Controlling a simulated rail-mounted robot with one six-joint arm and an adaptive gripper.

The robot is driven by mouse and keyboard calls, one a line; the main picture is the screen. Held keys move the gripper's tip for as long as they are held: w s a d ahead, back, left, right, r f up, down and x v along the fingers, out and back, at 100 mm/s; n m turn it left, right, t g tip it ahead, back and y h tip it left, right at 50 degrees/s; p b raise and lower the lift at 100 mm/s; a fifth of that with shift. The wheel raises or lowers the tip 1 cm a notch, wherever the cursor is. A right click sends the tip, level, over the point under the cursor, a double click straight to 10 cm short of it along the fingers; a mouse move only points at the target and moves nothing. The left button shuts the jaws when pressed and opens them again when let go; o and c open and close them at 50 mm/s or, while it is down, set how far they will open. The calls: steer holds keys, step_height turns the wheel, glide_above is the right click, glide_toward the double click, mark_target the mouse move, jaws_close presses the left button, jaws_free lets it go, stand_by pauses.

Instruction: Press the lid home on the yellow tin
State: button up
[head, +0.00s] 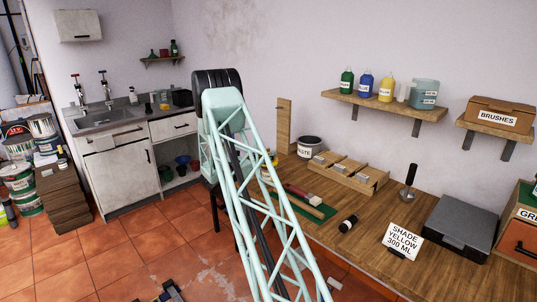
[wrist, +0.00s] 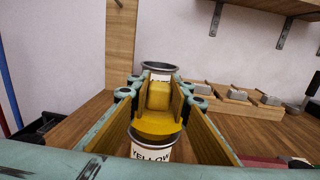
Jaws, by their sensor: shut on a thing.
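The tin labelled YELLOW (wrist: 150,151) stands upright on the wooden bench, low in the middle of the wrist view. The yellow lid (wrist: 155,126) is over its mouth, and its block-shaped handle (wrist: 158,97) stands up from it. My gripper (wrist: 158,90) is shut on this handle, one finger pad on each side. A pale strip of the tin's rim shows under the lid's near edge. I cannot tell whether the lid is fully seated. In the head view my arm hides the gripper and most of this spot.
A waste tin (head: 309,147) stands behind, close to a wooden post (head: 284,125).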

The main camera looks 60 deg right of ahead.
steer(key=shift+f, duration=0.6)
steer(key=shift+f, duration=1.25)
stand_by(2.1)
steer(key=o, duration=0.7)
steer(key=shift+o, duration=0.6)
steer(key=shift+a, duration=0.1)
steer(key=w+a, duration=0.1)
steer(key=a, duration=1)
steer(key=shift+w+a, duration=0.2)
steer(key=shift+a, duration=0.2)
steer(key=shift+r, duration=0.15)
